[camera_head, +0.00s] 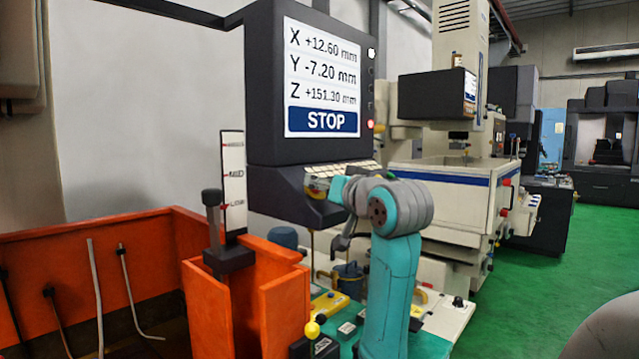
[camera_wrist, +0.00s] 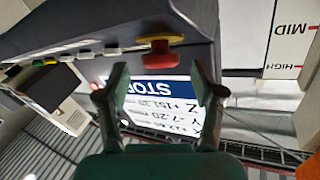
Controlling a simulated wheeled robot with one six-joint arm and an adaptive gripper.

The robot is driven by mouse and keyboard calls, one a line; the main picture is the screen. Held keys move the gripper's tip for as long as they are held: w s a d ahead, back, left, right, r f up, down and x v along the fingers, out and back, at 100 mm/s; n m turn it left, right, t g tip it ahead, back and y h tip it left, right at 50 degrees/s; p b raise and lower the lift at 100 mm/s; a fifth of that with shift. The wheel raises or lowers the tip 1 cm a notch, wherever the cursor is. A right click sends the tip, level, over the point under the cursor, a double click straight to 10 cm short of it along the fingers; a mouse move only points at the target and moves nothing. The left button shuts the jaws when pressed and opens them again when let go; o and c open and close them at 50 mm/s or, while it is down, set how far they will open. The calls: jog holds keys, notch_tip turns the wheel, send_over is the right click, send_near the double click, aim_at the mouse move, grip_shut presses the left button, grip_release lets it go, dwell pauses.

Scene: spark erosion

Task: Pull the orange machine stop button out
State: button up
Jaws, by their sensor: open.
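The orange machine stop button (camera_wrist: 161,55) is a red-orange mushroom head on the dark panel edge, at the top middle of the wrist view. My gripper (camera_wrist: 159,75) is open, with one finger on each side of the button's lower end in the picture. Clear gaps show between the fingers and the button, and nothing is held. I cannot tell how far the fingers are from it in depth. In the head view, my teal and grey arm reaches to the front of the console (camera_head: 290,193), where the gripper's end is partly hidden.
The console screen (camera_head: 321,80) reads STOP with X, Y and Z values. Several small keys (camera_wrist: 112,51) line the panel beside the button. An orange tank (camera_head: 235,300) and an upright level gauge (camera_head: 233,180) stand at left. Green floor (camera_head: 560,290) is open at right.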

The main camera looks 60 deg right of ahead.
jog(key=shift+x, duration=1.85)
